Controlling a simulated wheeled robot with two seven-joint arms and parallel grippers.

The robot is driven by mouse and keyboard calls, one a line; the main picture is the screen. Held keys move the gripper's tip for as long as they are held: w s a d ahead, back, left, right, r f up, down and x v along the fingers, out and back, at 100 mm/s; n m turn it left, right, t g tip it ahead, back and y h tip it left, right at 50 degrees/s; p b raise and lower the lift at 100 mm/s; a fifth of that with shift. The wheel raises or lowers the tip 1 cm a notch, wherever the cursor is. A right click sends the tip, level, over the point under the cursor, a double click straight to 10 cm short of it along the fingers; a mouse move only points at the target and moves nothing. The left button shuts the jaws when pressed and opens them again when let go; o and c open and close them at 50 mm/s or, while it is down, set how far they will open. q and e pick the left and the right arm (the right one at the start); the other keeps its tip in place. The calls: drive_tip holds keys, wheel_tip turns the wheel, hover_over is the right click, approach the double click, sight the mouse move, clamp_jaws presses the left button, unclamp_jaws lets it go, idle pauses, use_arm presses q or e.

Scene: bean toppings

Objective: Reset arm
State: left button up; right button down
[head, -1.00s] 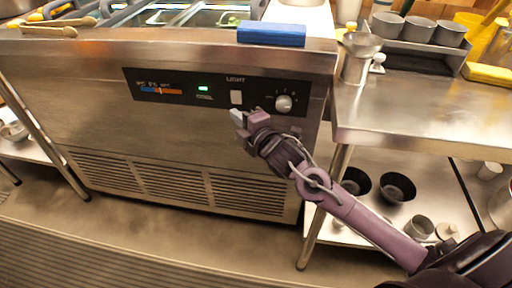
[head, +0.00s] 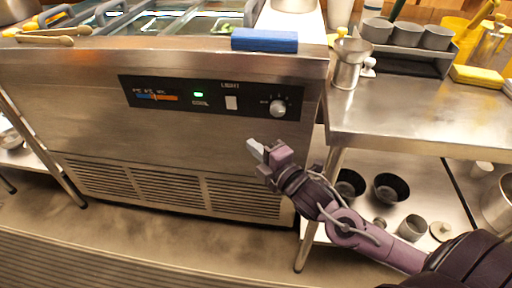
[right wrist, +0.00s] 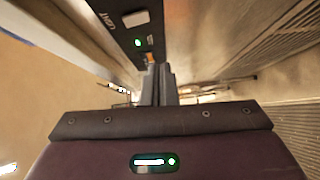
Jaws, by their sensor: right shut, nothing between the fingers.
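My right gripper (head: 257,150) is shut and empty in the head view. It is in front of the steel counter's front panel, below the black control strip (head: 205,97) and apart from it. In the right wrist view its fingers (right wrist: 158,84) are together, with nothing between them. The strip carries a lit green indicator (head: 198,94), a white light switch (head: 231,102) and a round knob (head: 278,107). My left gripper is not in view.
A blue block (head: 264,39) lies on the counter's front edge, and tongs (head: 50,38) lie at the left. A steel side table (head: 430,120) stands at the right, with dark bowls (head: 391,187) on its lower shelf. Floor in front is clear.

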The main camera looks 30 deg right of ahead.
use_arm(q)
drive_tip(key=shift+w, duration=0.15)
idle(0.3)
